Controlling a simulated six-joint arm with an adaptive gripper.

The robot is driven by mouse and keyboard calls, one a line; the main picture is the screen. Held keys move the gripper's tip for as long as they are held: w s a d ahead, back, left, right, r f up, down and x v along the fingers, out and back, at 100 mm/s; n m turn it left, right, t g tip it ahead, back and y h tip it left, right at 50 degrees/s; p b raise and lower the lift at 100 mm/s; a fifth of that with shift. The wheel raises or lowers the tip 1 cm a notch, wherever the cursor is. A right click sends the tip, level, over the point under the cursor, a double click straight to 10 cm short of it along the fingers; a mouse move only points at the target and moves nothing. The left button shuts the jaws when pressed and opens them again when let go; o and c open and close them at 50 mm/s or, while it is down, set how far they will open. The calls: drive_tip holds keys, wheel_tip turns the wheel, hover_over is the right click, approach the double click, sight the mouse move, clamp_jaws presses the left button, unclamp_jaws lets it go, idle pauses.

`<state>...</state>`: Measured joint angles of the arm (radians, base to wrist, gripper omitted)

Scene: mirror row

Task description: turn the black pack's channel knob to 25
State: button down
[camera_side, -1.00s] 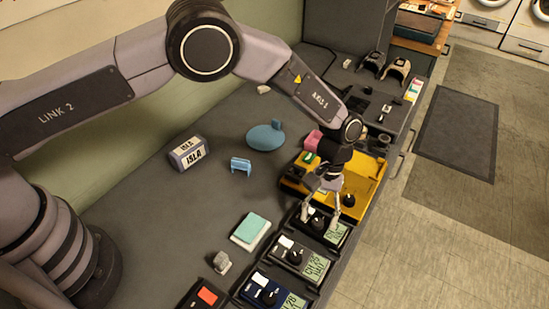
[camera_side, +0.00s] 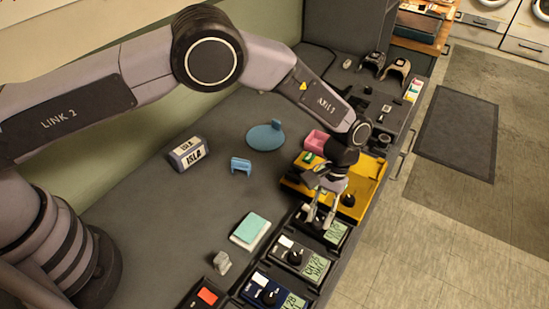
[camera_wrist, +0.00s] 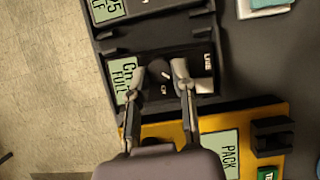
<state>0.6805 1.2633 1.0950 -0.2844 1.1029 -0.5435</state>
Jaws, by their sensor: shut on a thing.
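The black pack (camera_wrist: 140,60) lies flat in the row right beside the yellow tray. It has a dark round channel knob (camera_wrist: 158,72) with a pale pointer line and a CH label. Its green screen (camera_wrist: 124,78) reads "Ch" and FULL in the wrist view, but the number is not readable. My gripper (camera_side: 320,218) points down over this pack. In the wrist view my gripper (camera_wrist: 157,80) has one finger on each side of the knob and is shut on it. In the side view the fingers hide most of the knob.
A second pack (camera_side: 292,252) with a screen showing 25 sits next to it, then a navy pack (camera_side: 268,290) showing 28. Open bench surface lies to the left.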

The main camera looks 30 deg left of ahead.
drive_tip(key=c, duration=0.9)
unclamp_jaws()
drive_tip(key=v, duration=1.2)
